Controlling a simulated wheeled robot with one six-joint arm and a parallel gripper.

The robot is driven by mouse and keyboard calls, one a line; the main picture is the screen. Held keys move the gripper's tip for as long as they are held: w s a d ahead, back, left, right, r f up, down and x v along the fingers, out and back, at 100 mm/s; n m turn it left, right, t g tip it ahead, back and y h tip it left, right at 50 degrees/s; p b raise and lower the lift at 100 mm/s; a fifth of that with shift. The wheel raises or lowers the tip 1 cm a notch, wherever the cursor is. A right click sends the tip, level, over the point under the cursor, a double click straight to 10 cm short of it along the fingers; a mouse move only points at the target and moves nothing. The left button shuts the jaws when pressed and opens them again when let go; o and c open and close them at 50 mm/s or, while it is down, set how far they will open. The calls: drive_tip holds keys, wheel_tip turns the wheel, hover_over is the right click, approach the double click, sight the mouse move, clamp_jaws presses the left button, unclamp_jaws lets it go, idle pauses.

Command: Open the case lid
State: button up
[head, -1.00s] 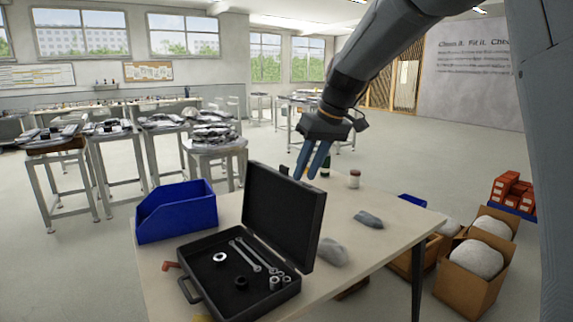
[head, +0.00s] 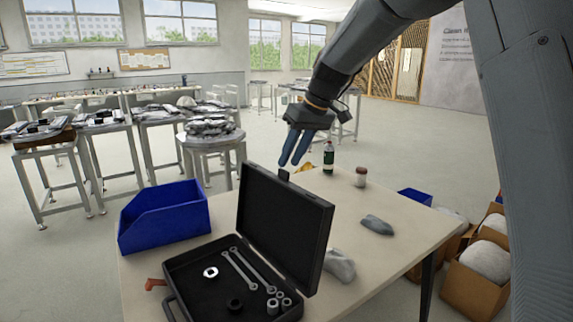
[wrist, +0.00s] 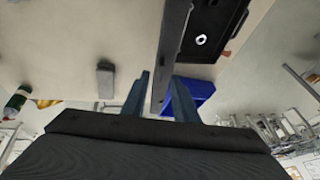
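The black case (head: 200,297) lies on the table with its lid (head: 285,222) standing up, roughly upright and tilted slightly back. Inside the case base are wrenches (head: 245,270), a bright nut (head: 210,272) and several small dark or metal parts. My gripper (head: 290,164) is just above and behind the lid's top edge, pointing down. In the wrist view my gripper (wrist: 160,90) shows its two blue fingers apart, with the lid (wrist: 172,45) seen edge-on in line with the gap between them. I cannot tell whether a finger touches the lid.
A blue bin (head: 165,220) stands left of the case. Grey lumps (head: 340,265), a jar (head: 361,177) and a green bottle (head: 328,158) stand or lie right of and behind the lid. Boxes (head: 475,285) are on the floor at right. The table's right side is mostly clear.

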drive_tip(key=shift+p+x, duration=0.4)
drive_tip(key=shift+x, duration=1.5)
clamp_jaws()
